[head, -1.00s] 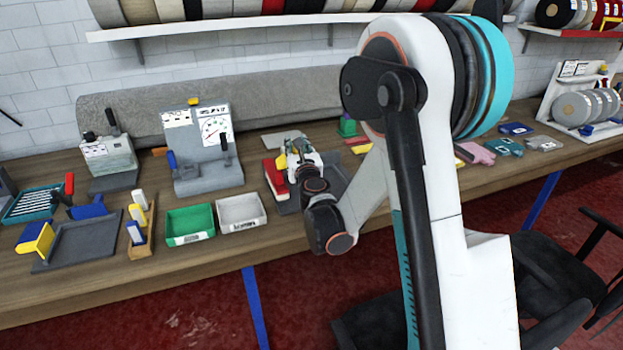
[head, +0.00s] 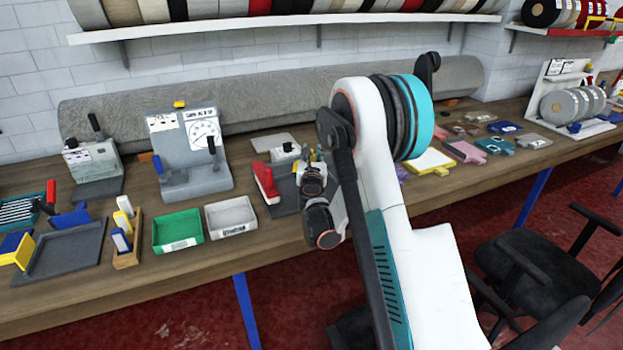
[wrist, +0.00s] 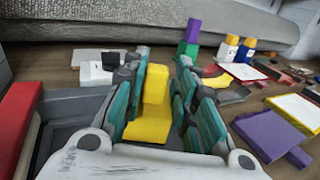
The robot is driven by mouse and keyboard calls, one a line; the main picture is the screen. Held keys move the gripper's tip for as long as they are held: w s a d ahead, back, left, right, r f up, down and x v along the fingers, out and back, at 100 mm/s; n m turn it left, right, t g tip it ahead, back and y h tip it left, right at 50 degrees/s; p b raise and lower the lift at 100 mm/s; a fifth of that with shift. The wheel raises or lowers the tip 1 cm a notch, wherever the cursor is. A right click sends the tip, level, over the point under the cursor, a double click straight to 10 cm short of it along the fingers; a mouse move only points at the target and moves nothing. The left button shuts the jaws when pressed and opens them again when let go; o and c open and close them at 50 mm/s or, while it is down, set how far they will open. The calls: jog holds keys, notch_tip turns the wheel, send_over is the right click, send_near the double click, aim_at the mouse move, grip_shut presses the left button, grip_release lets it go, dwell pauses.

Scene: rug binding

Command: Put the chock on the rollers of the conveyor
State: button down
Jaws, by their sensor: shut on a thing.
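My gripper (wrist: 157,100) is shut on a yellow stepped block, which I take for the chock (wrist: 155,88), between its teal finger pads. Its lower end is partly hidden by the gripper body. In the head view my gripper (head: 314,158) is over the bench near a dark grey base with a red block, and my arm hides most of it. I cannot tell how high the chock is above the bench. A teal frame with pale bars like rollers (head: 17,211), perhaps the conveyor, is at the far left edge, partly cut off.
The red block (head: 265,183) is just left of my gripper. Green (head: 178,230) and white (head: 231,216) bins stand farther left, before a grey gauge stand (head: 192,150). A grey tray (head: 62,250) is near the teal frame. A rolled rug (head: 270,97) lies along the back.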

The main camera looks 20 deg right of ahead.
notch_tip(320, 180, down, 7)
jog(key=shift+f+b, duration=0.1)
jog(key=shift+b, duration=0.9)
jog(key=c, duration=1.3)
grip_release()
